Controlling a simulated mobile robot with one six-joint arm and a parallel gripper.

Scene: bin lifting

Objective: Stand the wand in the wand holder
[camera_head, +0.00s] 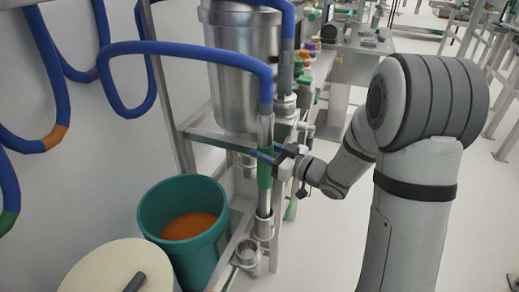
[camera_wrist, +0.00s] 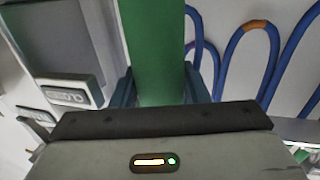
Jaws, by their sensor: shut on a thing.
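The wand (camera_head: 264,178) is upright, a metal tube with a green grip and a blue hose joined to its top. My gripper (camera_head: 266,156) is shut around the green grip from the right. In the wrist view the green grip (camera_wrist: 152,45) stands between the two fingers. The wand holder appears to be the metal cups low on the frame: a rear cup (camera_head: 263,229) and a front cup (camera_head: 247,257). The wand's lower end lines up with the rear cup. I cannot tell whether it is inside the cup or just above it.
A teal bin (camera_head: 151,208) with orange contents stands left of the wand. A cream drum lid (camera_head: 105,268) is at the front left. A steel vessel (camera_head: 240,95) sits on the frame behind. Blue hoses (camera_head: 50,70) hang on the left. Open floor (camera_head: 325,240) lies to the right.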

